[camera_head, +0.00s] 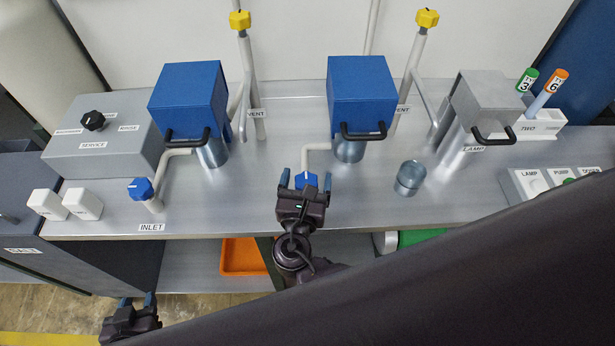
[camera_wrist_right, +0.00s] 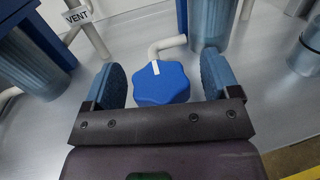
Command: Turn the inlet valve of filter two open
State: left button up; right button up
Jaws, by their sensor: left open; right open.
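A blue lobed inlet valve knob (camera_head: 307,179) sits on a pale pipe in front of the right-hand blue-topped filter (camera_head: 361,92). My right gripper (camera_head: 304,182) is open at this knob. In the right wrist view the knob (camera_wrist_right: 161,84) lies between the two blue fingers, with gaps on both sides. A white mark on its top points toward the pipe. Another blue inlet knob (camera_head: 140,189) stands before the left-hand blue-topped filter (camera_head: 188,92). No filter number is readable. My left gripper (camera_head: 136,301) is open and empty, low at the left, off the bench.
Yellow vent knobs (camera_head: 240,19) top pipes behind the filters. A clear cup (camera_head: 410,177) stands right of my right gripper. A grey service box (camera_head: 97,140) and white blocks (camera_head: 82,204) are at the left. An orange tray (camera_head: 243,257) sits below the bench.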

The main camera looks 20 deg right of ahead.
jog(key=c, duration=0.9)
